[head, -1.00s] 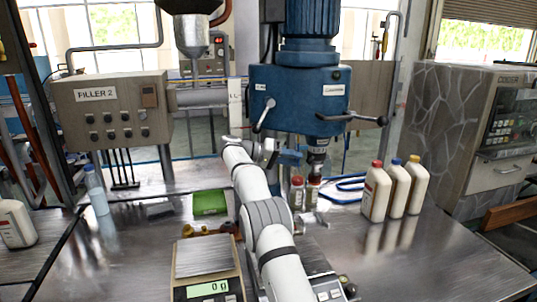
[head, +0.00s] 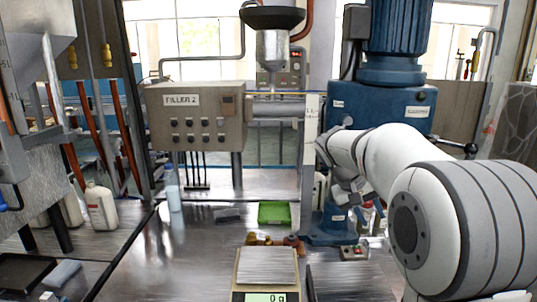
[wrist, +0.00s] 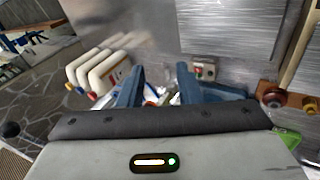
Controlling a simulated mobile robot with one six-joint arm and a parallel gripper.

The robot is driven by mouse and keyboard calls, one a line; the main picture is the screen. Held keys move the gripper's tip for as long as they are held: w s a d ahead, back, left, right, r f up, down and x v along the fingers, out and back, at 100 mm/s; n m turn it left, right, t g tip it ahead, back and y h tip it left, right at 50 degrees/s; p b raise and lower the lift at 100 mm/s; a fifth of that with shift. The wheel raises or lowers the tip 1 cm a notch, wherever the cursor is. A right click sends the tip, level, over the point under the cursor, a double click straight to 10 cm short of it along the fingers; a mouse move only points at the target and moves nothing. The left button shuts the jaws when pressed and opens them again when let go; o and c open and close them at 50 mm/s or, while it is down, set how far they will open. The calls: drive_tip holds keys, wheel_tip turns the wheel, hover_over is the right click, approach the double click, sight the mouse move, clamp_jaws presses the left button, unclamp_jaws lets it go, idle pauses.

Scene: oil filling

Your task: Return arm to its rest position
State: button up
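My white arm (head: 400,165) fills the right side of the head view, with a large joint close to the camera. Its far end is bent near the blue drill-like machine (head: 385,100). My gripper (wrist: 160,72) shows in the wrist view as two blue fingers standing apart, with nothing visibly held between them. In the head view the fingers are hard to make out against the clutter behind. The wrist view looks down at a metal table, with three white bottles (wrist: 103,68) with coloured caps to the left of the fingers.
A scale (head: 265,262) with an empty pan reads 0 g at the front. A green tray (head: 273,212) lies behind it, near small brass-coloured parts (head: 262,239). A filler control box (head: 195,115) stands at the back. A clear bottle (head: 173,190) and a white bottle (head: 101,207) stand left.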

drive_tip(key=s+a+f+y, duration=0.2)
drive_tip(key=s+a+f, duration=0.1)
drive_tip(key=s, duration=0.5)
drive_tip(key=s+a+f+t+y, duration=0.1)
drive_tip(key=s+a+f+y, duration=0.1)
drive_tip(key=s, duration=0.6)
drive_tip(key=s+a+f+n+y, duration=0.1)
drive_tip(key=s+a+f, duration=0.3)
drive_tip(key=s, duration=0.5)
drive_tip(key=shift+a+f+t+y, duration=0.3)
drive_tip(key=shift+f+y, duration=0.25)
drive_tip(key=shift+y, duration=0.15)
